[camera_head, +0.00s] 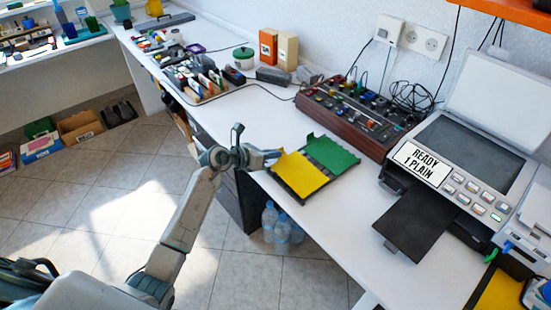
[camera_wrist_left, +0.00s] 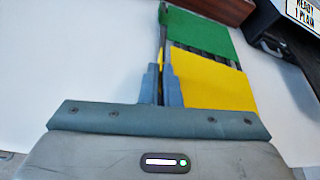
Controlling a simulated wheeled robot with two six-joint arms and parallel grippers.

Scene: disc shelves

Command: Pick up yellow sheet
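The yellow sheet (camera_head: 300,174) lies in the front half of a dark two-part tray (camera_head: 329,138) on the white bench, with a green sheet (camera_head: 331,154) in the half behind it. In the left wrist view the yellow sheet (camera_wrist_left: 213,82) is right of the fingers, and the green sheet (camera_wrist_left: 200,32) is beyond it. My left gripper (camera_head: 274,157) is at the yellow sheet's left edge. Its fingers (camera_wrist_left: 161,85) are close together, with a sliver of yellow between their tips. The sheet still looks flat in the tray. My right gripper is not in view.
A printer (camera_head: 470,150) with a black output tray (camera_head: 425,214) stands to the right. A brown control box (camera_head: 355,116) with cables is behind the sheets. Bare bench lies around the sheet tray.

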